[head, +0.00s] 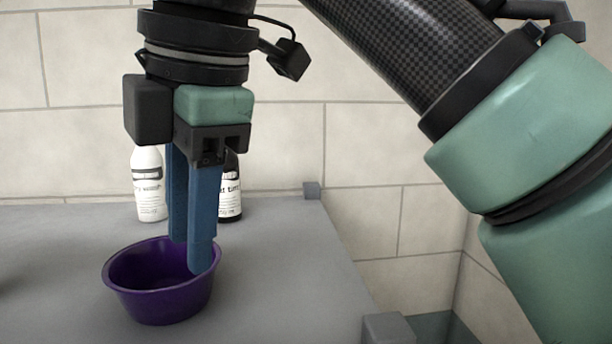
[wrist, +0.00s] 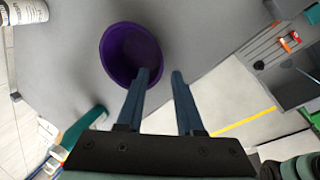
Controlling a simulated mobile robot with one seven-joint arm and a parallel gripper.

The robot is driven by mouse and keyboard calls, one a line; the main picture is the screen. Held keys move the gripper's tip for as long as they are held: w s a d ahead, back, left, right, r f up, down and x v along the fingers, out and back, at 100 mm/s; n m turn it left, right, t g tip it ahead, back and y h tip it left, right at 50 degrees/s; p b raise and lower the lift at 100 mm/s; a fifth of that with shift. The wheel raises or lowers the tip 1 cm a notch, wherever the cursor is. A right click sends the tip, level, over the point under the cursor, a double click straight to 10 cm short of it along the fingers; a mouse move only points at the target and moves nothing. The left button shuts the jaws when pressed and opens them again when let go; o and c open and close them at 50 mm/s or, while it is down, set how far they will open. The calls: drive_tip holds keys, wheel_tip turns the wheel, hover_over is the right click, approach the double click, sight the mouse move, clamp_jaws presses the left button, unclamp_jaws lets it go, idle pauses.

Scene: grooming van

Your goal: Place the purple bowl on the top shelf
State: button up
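The purple bowl (head: 150,303) stands upright and looks empty on a grey surface (head: 270,290). It also shows in the wrist view (wrist: 113,55). My gripper (head: 191,256), with two blue fingers, points down at the bowl's right side. In the wrist view the fingers (wrist: 161,74) are apart with a gap between them. One fingertip overlaps the bowl there and the other is just outside its rim. I cannot tell whether either finger touches the bowl. I cannot tell which surface is the top shelf.
A white bottle (head: 149,186) and a dark bottle (head: 231,190) stand behind my gripper near the tiled wall (head: 400,145). The wrist view shows a grey tray (wrist: 290,70) with small items at right.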

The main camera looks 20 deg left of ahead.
drive_tip(key=w+a+r+m+t+y, duration=0.5)
drive_tip(key=w+r+m+t+y, duration=0.35)
drive_tip(key=r+m+y, duration=0.2)
drive_tip(key=s+d+m+t+h, duration=0.3)
drive_tip(key=d+m+t+h, duration=0.4)
drive_tip(key=d, duration=0.6)
drive_tip(key=s+d+r+m+t+h, duration=0.1)
drive_tip(key=s+d+m+t+h, duration=0.2)
drive_tip(key=d+m+t+h, duration=0.3)
drive_tip(key=d+m+t, duration=0.4)
drive_tip(key=d+m, duration=0.3)
drive_tip(key=m, duration=0.1)
drive_tip(key=shift+s+t+h, duration=0.15)
drive_tip(key=shift+t+h, duration=0.2)
drive_tip(key=shift+r, duration=0.1)
